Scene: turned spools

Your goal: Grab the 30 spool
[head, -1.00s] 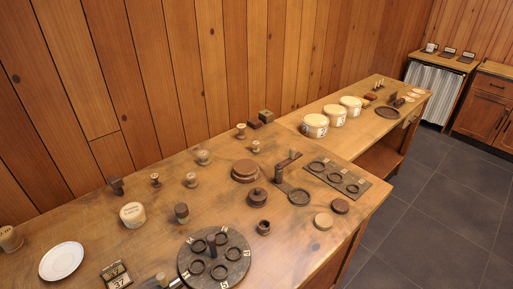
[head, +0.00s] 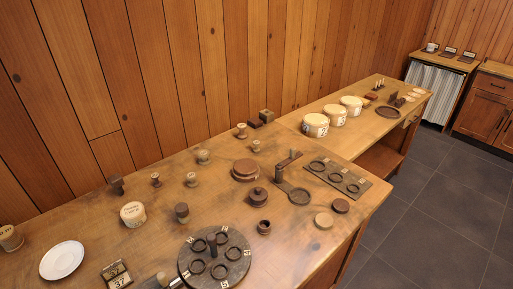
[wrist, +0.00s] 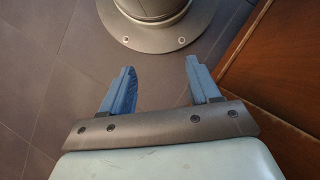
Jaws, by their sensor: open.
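Several small turned spools stand apart on the wooden workbench in the head view: a pale-topped spool (head: 204,156), another pale one (head: 191,179), a small one (head: 155,179), one near the wall (head: 241,130), one farther right (head: 256,145) and a dark one (head: 182,212). I can read no 30 on any of them, so I cannot tell which is the 30 spool. My gripper (wrist: 159,64) shows in the wrist view with its two blue fingers wide apart and nothing between them. It hangs over the floor, away from the spools, and is not in the head view.
A round dark plate with several rings (head: 235,271) lies at the bench's front. A ringed board (head: 345,184) is right. A wooden side panel (wrist: 285,95) flanks my gripper.

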